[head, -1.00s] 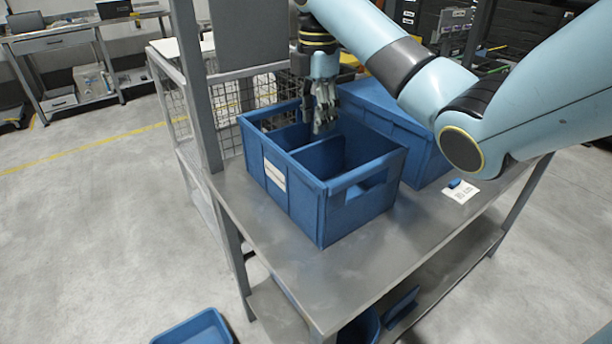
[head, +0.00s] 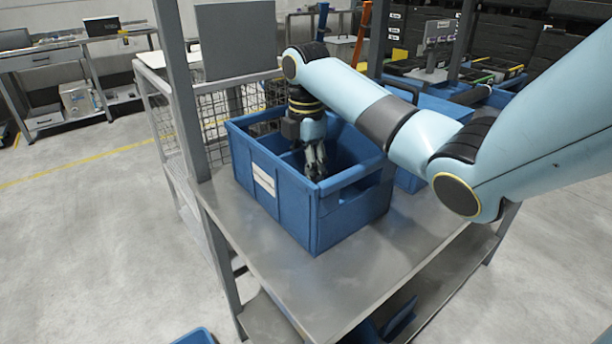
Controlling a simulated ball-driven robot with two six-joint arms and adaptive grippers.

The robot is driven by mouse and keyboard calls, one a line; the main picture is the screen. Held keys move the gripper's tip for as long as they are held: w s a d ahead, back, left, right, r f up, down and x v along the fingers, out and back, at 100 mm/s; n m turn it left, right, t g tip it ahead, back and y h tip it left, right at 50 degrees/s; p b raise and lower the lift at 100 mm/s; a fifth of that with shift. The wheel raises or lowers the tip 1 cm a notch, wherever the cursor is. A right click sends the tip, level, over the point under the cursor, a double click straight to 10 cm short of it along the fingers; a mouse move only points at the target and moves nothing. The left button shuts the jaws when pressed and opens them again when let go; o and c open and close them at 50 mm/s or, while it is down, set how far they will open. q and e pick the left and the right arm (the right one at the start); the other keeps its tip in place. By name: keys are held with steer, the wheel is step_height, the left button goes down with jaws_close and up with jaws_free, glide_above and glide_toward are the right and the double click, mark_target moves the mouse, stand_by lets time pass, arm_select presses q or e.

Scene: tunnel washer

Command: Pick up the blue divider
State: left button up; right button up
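The blue crate (head: 345,205) stands on the metal table, open at the top, with a white label on its left side. The blue divider (head: 293,160) is an upright panel across the inside of the crate. My gripper and arm hide much of it. My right gripper (head: 316,170) points down inside the crate opening, its fingers at or in front of the divider. I cannot tell whether the fingers touch the divider or how far apart they are. My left gripper is not in view.
Another blue crate (head: 410,180) stands behind the first, partly hidden by my arm. A grey post (head: 181,90) rises at the table's left side, beside a wire mesh cage. The metal tabletop (head: 290,280) is bare in front of the crate.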

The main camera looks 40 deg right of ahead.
steer(key=shift+c, duration=0.3)
jaws_close()
steer(key=shift+r, duration=0.2)
